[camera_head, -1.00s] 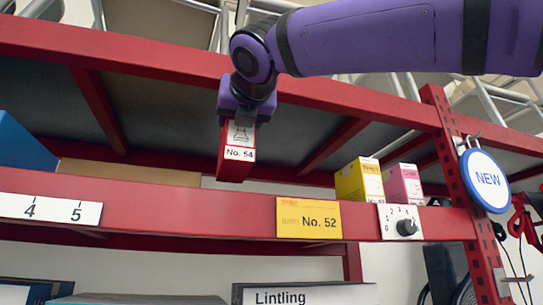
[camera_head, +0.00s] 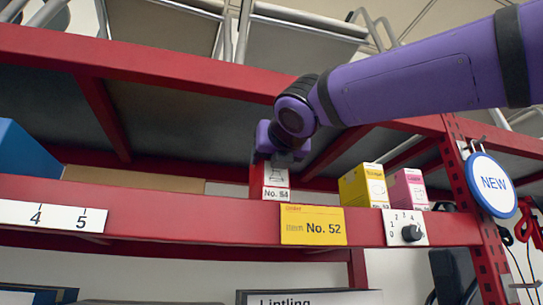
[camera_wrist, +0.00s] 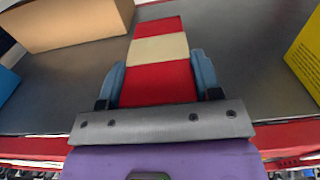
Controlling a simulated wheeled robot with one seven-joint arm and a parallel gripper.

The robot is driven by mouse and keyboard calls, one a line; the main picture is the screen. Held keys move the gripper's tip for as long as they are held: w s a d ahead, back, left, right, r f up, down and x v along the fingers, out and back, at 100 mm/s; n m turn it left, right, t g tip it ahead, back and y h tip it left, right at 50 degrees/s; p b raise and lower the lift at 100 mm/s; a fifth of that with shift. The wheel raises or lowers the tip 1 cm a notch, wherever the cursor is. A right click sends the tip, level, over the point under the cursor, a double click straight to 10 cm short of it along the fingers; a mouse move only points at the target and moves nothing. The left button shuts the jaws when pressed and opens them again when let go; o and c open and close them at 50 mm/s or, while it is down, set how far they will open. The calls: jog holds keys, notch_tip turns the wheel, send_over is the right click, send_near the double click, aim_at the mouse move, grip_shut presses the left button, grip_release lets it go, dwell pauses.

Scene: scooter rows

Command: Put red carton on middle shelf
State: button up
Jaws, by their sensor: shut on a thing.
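The red carton (camera_head: 276,181) has a white label reading "No. 54" and stands upright behind the front beam of the middle shelf (camera_head: 160,204). The beam hides its foot, so I cannot tell whether it rests on the shelf. In the wrist view the red carton (camera_wrist: 158,75) shows a cream band and lies between the two blue-grey fingers. My gripper (camera_wrist: 160,82) is shut on it. In the head view my purple gripper (camera_head: 281,157) is above the carton, reaching in from the upper right.
A yellow carton (camera_head: 362,186) and a pink carton (camera_head: 408,189) stand to the right. A brown box (camera_head: 130,179) and a blue box (camera_head: 25,150) are to the left. A yellow "No. 52" tag (camera_head: 313,226) and a dial plate (camera_head: 406,229) are on the beam. The upper red beam (camera_head: 150,63) runs overhead.

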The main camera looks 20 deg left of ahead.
jog(key=o, duration=1)
jog(key=shift+f, duration=0.1)
jog(key=shift+o, duration=0.2)
jog(key=v, duration=1.2)
